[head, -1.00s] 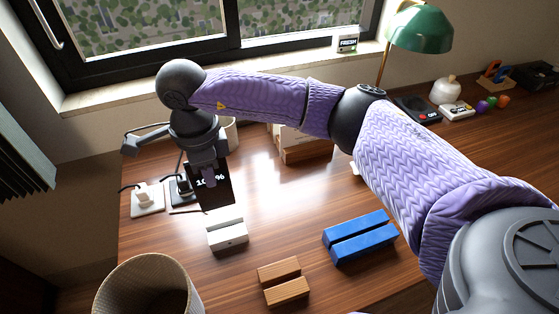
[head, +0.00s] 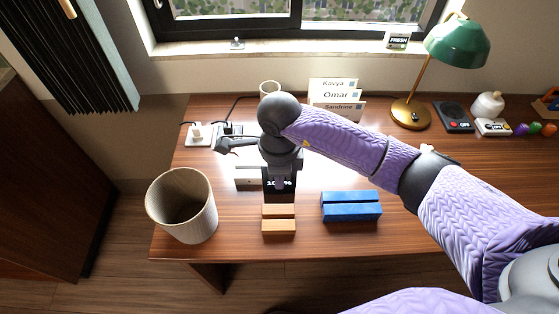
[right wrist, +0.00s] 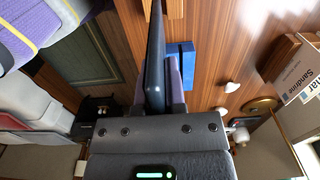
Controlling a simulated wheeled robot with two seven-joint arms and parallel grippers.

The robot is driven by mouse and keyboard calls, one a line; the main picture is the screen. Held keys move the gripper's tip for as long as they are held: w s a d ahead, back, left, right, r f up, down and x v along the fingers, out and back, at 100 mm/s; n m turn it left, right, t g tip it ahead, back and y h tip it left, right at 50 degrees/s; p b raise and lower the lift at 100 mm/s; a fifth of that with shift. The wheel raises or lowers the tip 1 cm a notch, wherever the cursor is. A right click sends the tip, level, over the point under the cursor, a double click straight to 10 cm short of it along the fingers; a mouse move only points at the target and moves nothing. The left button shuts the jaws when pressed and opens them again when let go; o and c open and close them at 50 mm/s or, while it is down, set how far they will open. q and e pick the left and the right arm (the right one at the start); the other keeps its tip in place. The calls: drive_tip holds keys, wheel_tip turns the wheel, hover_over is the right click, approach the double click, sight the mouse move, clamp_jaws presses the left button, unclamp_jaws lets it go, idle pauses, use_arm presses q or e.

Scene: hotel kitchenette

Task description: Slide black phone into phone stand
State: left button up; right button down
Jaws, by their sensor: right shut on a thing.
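In the right wrist view the phone (right wrist: 155,60) shows as a thin dark edge. The white block is partly hidden behind the gripper and phone. My left gripper is not in view.
A woven bin (head: 183,215) stands at the desk's left edge. Chargers (head: 199,135), a card holder (head: 335,105) and a green lamp (head: 455,45) are at the back. The desk is clear right of the blue block.

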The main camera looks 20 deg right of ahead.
sight(278, 200)
drive_tip(key=shift+w+f, duration=0.2)
drive_tip(key=shift+f, duration=0.2)
drive_tip(key=shift+a+f+b, duration=0.1)
drive_tip(key=shift+f+b, duration=0.2)
drive_tip(key=shift+b, duration=0.1)
wheel_tip(278, 200, down, 3)
drive_tip(key=shift+r+b, duration=0.1)
drive_tip(key=shift+b, duration=1.05)
wheel_tip(278, 200, down, 6)
drive_tip(key=b, duration=0.5)
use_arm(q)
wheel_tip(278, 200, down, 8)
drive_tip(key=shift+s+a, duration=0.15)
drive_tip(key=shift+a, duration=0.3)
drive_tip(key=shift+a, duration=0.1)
use_arm(e)
drive_tip(key=c, duration=0.6)
unclamp_jaws()
